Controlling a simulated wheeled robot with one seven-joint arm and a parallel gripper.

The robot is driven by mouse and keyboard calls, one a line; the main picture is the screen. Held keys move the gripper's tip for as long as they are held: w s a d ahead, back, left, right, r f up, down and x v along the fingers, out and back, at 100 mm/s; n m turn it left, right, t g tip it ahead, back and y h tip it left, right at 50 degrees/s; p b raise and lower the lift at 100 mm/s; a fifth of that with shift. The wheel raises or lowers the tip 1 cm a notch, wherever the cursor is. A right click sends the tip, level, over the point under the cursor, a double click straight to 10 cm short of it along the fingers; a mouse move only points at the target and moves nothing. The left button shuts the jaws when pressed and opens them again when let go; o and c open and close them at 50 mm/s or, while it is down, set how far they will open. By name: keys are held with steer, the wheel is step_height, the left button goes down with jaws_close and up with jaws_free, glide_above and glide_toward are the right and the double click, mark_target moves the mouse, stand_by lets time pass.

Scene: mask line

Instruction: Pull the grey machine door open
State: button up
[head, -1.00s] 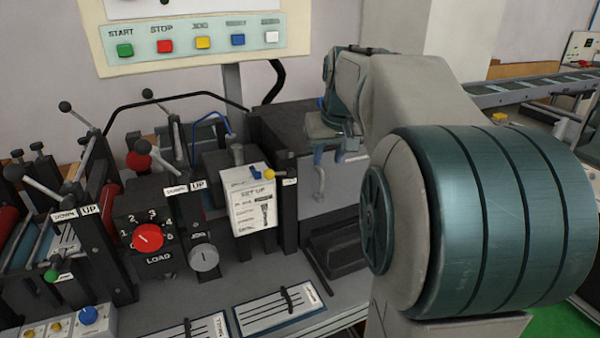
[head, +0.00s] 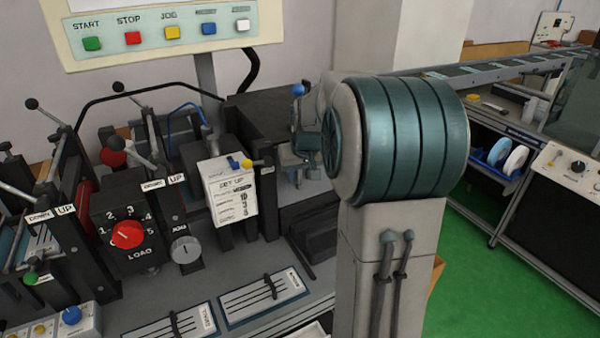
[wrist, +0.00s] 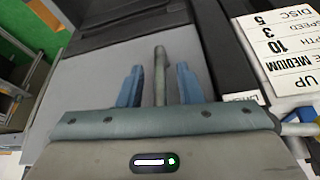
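In the wrist view a pale grey panel (wrist: 85,85), which looks like the grey machine door, lies beyond my gripper (wrist: 159,88). A thin grey handle bar (wrist: 160,70) stands between my two blue fingers. There is a visible gap on each side of the bar, so the fingers are open and not closed on it. In the head view my gripper (head: 292,170) is partly hidden behind my arm, in front of the dark machine housing (head: 265,108).
A white set-up card (head: 232,190) and a dark post (head: 267,200) stand close left of my gripper. A red load dial (head: 127,234) and levers are further left. Two slider panels (head: 262,298) lie in front. Green floor (head: 500,280) is open at right.

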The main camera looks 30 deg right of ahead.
jaws_close()
